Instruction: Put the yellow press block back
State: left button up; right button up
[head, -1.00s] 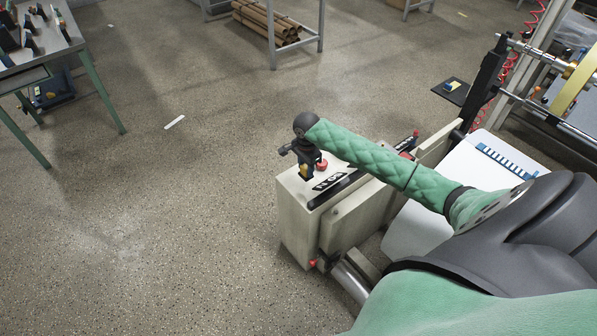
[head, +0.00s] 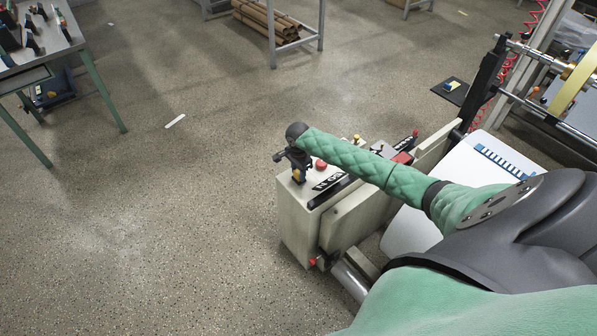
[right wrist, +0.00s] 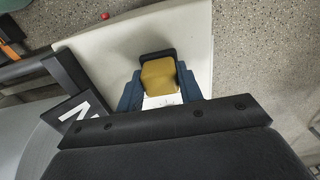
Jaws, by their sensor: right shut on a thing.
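The yellow press block (right wrist: 158,76) is between the two dark blue fingers of my right gripper (right wrist: 160,90) in the right wrist view. A black edge runs along its far side. In the head view my right gripper (head: 299,174) points down over the left end of the pale machine housing, and a little of the yellow block (head: 296,175) shows at its tips. I cannot tell whether the block touches the housing top. My left gripper is not in view.
The pale machine housing (head: 300,222) has a red button (head: 321,165) close beside my right gripper. A dark pad (head: 451,91) with a small yellow and blue item sits at the right. A green-legged table (head: 90,75) stands far left. Open floor lies left of the housing.

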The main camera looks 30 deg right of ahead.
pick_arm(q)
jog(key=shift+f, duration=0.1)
pick_arm(e)
jog(key=shift+f, duration=0.1)
jog(key=o, duration=0.9)
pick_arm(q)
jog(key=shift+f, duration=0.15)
